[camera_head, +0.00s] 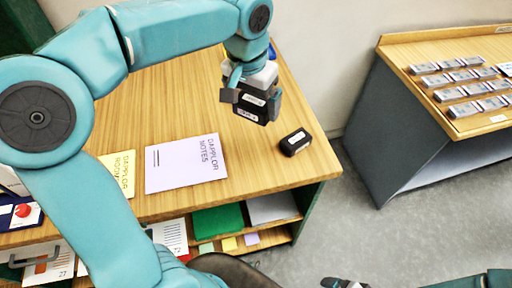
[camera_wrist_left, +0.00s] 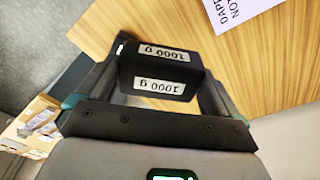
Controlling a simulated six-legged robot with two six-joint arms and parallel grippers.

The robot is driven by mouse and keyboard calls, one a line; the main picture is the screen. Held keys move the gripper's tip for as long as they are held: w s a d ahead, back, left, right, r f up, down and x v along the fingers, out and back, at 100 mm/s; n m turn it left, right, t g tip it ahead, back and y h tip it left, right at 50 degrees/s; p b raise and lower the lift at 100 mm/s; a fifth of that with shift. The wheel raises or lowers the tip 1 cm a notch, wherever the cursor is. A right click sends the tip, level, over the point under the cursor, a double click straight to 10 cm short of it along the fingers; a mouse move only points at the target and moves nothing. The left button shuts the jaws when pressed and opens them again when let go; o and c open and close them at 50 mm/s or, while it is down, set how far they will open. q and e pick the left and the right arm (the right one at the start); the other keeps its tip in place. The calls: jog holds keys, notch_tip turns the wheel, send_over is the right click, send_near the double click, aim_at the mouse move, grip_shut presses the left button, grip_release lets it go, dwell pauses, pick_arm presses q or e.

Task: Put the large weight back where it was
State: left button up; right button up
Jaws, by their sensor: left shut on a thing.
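A black block-shaped weight with white "1000 g" labels (camera_wrist_left: 160,72) sits between the fingers of my left gripper (camera_head: 252,101). That gripper is shut on it. In the head view the held weight (camera_head: 250,113) appears over the back right part of the wooden table (camera_head: 265,175); I cannot tell whether it touches the top. A smaller black weight with a pale label (camera_head: 296,142) lies on the table near its right edge, apart from the gripper. Part of my right gripper (camera_head: 345,284) shows at the bottom edge, mostly cut off.
A lilac notes sheet (camera_head: 186,163) and a yellow one (camera_head: 120,172) lie left of the weights. A shelf below holds a green folder (camera_head: 217,221) and papers. A second table (camera_head: 440,58) with rows of small packs stands at the right, across a floor gap. Bare wood surrounds the smaller weight.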

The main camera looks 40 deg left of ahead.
pick_arm(q)
notch_tip(320, 180, down, 12)
jog(key=shift+a+r, duration=0.15)
jog(key=shift+w+f+b, duration=0.15)
jog(key=shift+f+b, duration=0.15)
jog(key=shift+f, duration=1.9)
jog(key=shift+f, duration=0.15)
jog(key=o, duration=1.6)
jog(key=shift+f, duration=0.1)
jog(key=shift+c, duration=0.2)
